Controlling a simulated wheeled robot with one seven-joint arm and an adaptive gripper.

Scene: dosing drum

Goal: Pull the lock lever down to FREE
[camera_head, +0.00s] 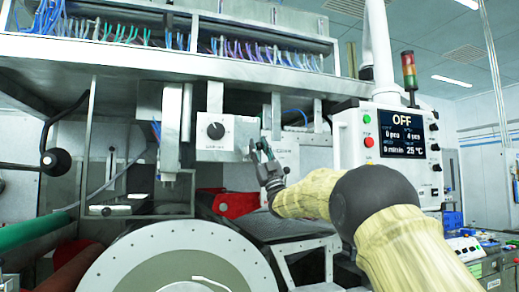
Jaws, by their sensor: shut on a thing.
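My gripper (261,150) is at the centre of the view, in front of the machine's front panel and just right of a white box with a black knob. My arm reaches up to it from the lower right. Its dark fingers point up and are shut on a small part there, which I take to be the lock lever. The lever is too small and too covered by the fingers to make out its shape or angle. The LOCK and FREE marks cannot be read.
The white box (229,139) with its knob (215,131) is close to my fingers. A control panel (382,140) reading OFF stands to the right. A large pale drum (125,265) is below. A black ball-ended handle (56,161) is at left.

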